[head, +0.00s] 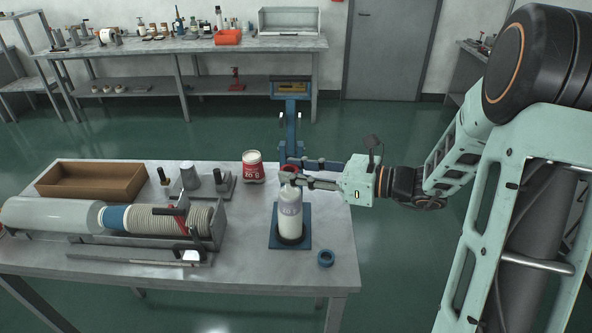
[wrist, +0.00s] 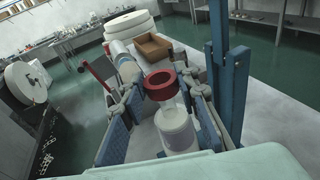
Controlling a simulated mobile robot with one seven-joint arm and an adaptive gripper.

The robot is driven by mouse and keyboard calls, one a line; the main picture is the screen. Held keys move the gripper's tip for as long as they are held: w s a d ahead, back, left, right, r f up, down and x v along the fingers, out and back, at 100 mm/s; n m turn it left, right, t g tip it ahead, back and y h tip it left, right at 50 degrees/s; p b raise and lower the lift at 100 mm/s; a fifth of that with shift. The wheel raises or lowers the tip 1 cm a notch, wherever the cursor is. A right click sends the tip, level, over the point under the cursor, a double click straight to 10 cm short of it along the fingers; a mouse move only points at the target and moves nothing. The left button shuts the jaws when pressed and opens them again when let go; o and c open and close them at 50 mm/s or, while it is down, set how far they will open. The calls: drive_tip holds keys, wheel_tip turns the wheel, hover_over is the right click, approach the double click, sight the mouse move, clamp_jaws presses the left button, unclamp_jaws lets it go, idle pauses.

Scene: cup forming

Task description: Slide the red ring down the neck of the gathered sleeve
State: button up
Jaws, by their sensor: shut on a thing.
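The red ring (head: 291,167) is held between the fingertips of my gripper (head: 296,178), at the top of the gathered sleeve. In the wrist view, the red ring (wrist: 160,84) sits between the two fingers, over the pale, narrow neck of the sleeve (wrist: 176,128). I cannot tell whether the ring is around the neck or just above it. The sleeve (head: 290,215) is whitish and stands upright on a dark round base on a blue plate (head: 276,242). My fingers partly hide the neck in the head view.
A blue post (head: 291,125) rises close behind the sleeve. A blue ring (head: 326,258) lies at the table's front right. A red-and-white can (head: 253,167), a brown tray (head: 91,182) and a long cylinder fixture (head: 50,216) occupy the left and back. Bare table (head: 240,265) is in front.

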sight(294, 187)
drive_tip(key=shift+f+b, duration=1.8)
drive_tip(key=shift+f, duration=0.55)
drive_tip(key=o, duration=0.9)
drive_tip(key=shift+c, duration=0.2)
drive_tip(key=v, duration=1.2)
drive_tip(key=shift+s+f, duration=0.1)
